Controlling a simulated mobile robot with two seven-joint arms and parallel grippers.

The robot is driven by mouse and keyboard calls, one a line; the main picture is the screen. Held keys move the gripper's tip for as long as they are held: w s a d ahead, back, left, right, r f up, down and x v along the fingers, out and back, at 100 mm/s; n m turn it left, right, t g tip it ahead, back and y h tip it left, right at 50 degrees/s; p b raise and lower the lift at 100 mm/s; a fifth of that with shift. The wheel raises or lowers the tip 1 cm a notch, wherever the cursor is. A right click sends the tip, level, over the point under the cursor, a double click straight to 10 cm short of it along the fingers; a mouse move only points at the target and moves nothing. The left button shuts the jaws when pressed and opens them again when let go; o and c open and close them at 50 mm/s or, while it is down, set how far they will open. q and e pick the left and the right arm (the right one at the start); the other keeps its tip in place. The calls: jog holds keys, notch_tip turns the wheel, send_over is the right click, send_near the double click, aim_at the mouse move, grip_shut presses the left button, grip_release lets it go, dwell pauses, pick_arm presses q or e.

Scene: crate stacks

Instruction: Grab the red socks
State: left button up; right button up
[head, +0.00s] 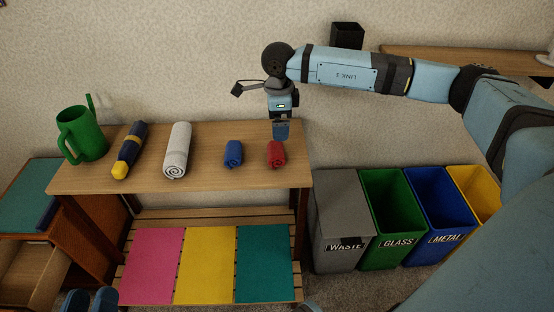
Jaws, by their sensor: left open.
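The red socks (276,154) are a small roll at the right end of the wooden table (215,178). My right gripper (281,131) points down just above and behind the red roll, with its fingertips close to the roll's far end. I cannot tell whether they touch it. Its fingers overlap from this angle, so the gap between them is hidden. My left gripper (90,301) is open and empty at the bottom left edge, mostly cut off by the frame.
Pink, yellow and teal mats lie on the lower shelf. Bins, including the grey waste bin (342,222), stand at the right. A drawer is open at left.

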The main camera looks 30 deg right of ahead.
aim_at(277, 147)
notch_tip(277, 147, down, 6)
jog(key=shift+r+b, duration=0.15)
jog(key=shift+b, duration=0.55)
jog(key=shift+w+a+f, duration=0.1)
jog(key=shift+f, duration=0.3)
notch_tip(277, 147, down, 4)
jog(key=b, duration=0.2)
jog(key=shift+w+r+b, duration=0.1)
jog(key=shift+w+b, duration=0.05)
jog(key=shift+b, duration=0.2)
jog(key=shift+f, duration=0.4)
pick_arm(q)
jog(key=shift+m+g, duration=0.6)
jog(key=shift+m, duration=0.2)
jog(key=f, duration=0.2)
jog(key=w+f, duration=0.1)
jog(key=f, duration=0.1)
jog(key=shift+a+f, duration=0.1)
jog(key=shift+f, duration=0.1)
pick_arm(e)
jog(key=shift+c, duration=0.2)
jog(key=c, duration=0.8)
jog(key=shift+r, duration=0.1)
